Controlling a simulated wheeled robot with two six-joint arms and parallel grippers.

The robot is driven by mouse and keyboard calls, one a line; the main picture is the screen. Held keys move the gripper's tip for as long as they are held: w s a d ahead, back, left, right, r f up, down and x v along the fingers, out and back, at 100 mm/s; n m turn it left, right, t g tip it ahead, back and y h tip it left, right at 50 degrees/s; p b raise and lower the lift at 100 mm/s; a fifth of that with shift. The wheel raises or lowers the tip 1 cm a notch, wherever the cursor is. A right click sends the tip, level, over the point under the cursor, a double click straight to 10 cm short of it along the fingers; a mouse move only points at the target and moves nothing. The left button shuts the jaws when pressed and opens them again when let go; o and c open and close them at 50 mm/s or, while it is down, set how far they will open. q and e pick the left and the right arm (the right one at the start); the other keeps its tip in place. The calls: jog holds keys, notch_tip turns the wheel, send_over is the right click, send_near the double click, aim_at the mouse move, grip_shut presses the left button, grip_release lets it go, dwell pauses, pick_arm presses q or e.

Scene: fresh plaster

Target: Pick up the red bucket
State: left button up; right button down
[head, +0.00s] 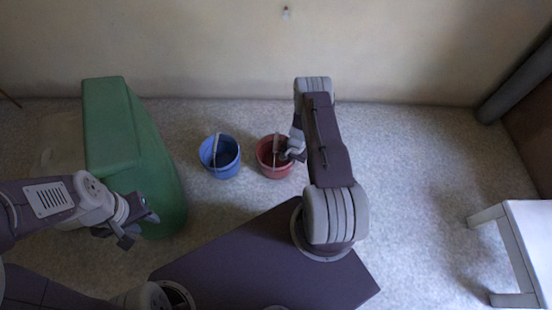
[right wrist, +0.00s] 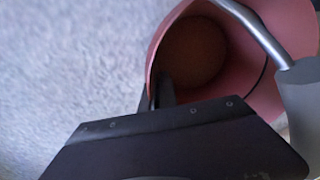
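The red bucket (head: 268,171) stands upright on the floor in the middle of the head view, right of a blue bucket. In the right wrist view the red bucket (right wrist: 283,100) fills the upper right, with its mouth and grey handle showing. My right gripper (head: 286,152) is at the red bucket's right side. In the right wrist view its dark fingers (right wrist: 157,92) are at the bucket's rim, one seemingly inside; whether they pinch the wall is unclear. My left gripper (head: 138,228) is open and empty, in front of the green piece, away from the buckets.
The blue bucket (head: 222,168) stands close left of the red one. A large green piece (head: 125,140) stands at left. A white table (head: 528,222) is at the right edge. The wall (head: 220,50) is behind; floor is clear right of my right arm.

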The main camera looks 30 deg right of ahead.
notch_tip(320, 180, up, 5)
jog(key=p, duration=0.4)
jog(key=shift+d+r, duration=0.1)
jog(key=shift+r, duration=0.1)
jog(key=s+d+r+p, duration=0.3)
jog(key=s+d+r, duration=0.2)
jog(key=s+d, duration=0.2)
jog(key=shift+s+d+r, duration=0.25)
jog(key=shift+s+r, duration=0.05)
jog(key=shift+s, duration=0.6)
